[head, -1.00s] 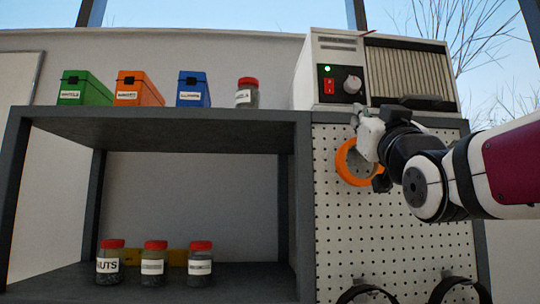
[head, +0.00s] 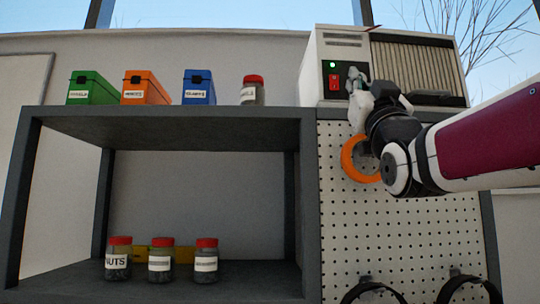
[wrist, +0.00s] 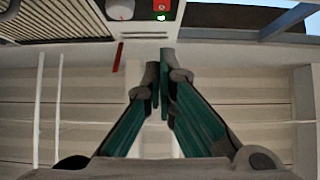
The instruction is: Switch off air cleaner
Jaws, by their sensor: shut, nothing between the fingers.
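The air cleaner (head: 324,45) is a white box with a ribbed grille, standing on top of the shelf unit. Its black control panel has a lit green light (head: 333,64) and a red switch (head: 334,82). In the wrist view the switch (wrist: 161,5) and the green light (wrist: 162,18) show at the top edge, beside a pale knob (wrist: 120,9). My gripper (head: 354,73) is shut and empty, in front of the panel just right of the switch in the head view, hiding the knob there. Its fingertips (wrist: 161,58) appear apart from the switch.
A pegboard (head: 345,220) below the air cleaner holds an orange ring (head: 351,160), partly behind my arm. Green (head: 91,88), orange (head: 144,88) and blue (head: 198,88) boxes and a red-lidded jar (head: 252,92) stand left on the top shelf. Jars (head: 160,262) stand below.

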